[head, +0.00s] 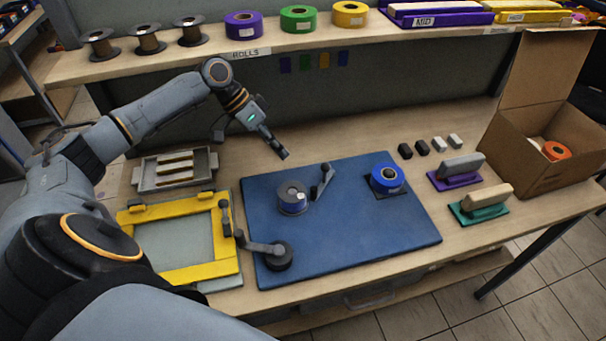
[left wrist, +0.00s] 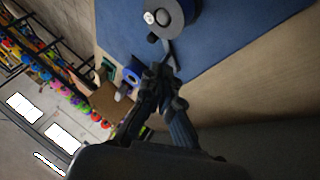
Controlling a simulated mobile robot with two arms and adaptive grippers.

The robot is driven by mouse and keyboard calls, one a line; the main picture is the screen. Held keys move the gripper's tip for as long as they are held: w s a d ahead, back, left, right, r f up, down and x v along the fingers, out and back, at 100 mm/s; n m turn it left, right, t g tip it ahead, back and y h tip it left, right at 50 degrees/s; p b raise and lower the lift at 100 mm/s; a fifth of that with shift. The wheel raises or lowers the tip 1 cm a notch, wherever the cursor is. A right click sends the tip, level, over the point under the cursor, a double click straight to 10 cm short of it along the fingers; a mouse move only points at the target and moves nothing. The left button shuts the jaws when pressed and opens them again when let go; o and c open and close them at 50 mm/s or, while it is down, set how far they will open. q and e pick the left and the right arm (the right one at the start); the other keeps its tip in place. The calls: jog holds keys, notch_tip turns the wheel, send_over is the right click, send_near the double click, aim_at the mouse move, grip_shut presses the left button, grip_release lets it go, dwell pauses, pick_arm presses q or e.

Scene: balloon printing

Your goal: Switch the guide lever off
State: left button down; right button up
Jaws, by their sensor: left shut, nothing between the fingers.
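The blue board (head: 360,245) lies on the table. A small grey lever (head: 321,183) stands on it, just right of a grey spool (head: 292,198); I take it as the guide lever. Its upper end leans up and to the right. My left gripper (head: 284,155) is shut and empty, above the board's back edge, up and left of the lever and apart from it in the head view. In the left wrist view, the shut fingertips (left wrist: 161,72) appear close to the lever (left wrist: 170,52); contact cannot be told. My right gripper is out of view.
A blue roll (head: 387,178) sits on the board's right. A dark crank (head: 278,257) is at its front left. A yellow frame (head: 228,262) and a grey tray (head: 146,184) lie left. Squeegees (head: 484,202) and an open box (head: 528,150) are right. The shelf (head: 200,60) runs behind.

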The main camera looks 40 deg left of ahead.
pick_arm(q)
jog(key=p+x, duration=0.3)
jog(key=x, duration=0.6)
jog(key=shift+w+d+f, duration=0.1)
jog(key=shift+f, duration=0.2)
jog(key=shift+d+f, duration=0.1)
jog(key=shift+f, duration=0.1)
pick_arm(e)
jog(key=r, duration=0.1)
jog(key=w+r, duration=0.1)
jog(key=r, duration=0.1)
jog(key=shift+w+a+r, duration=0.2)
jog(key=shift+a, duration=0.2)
pick_arm(q)
jog(key=shift+w, duration=0.15)
